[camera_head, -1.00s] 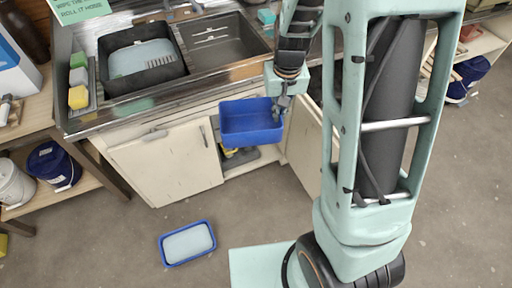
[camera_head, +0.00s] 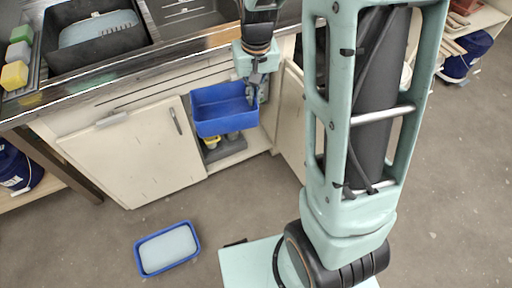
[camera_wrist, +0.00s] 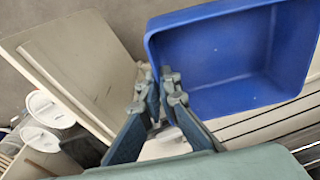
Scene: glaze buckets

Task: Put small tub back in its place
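The small tub (camera_head: 224,110) is a blue, open-topped rectangular box, held in the air in front of the sink cabinet and roughly level. My gripper (camera_head: 254,84) is at the tub's right end in the head view, with its fingers closed on the wall near a corner. In the wrist view the blue tub (camera_wrist: 225,55) fills the upper right and looks empty. My fingers (camera_wrist: 160,82) meet at its near-left corner; the exact grip on the wall is partly hidden.
A blue tray with pale contents (camera_head: 167,248) lies on the floor. The cabinet (camera_head: 135,155) stands open below the sink counter, with yellow and grey items (camera_head: 222,148) inside. White lidded containers (camera_wrist: 45,115) show in the wrist view. Floor around the tray is clear.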

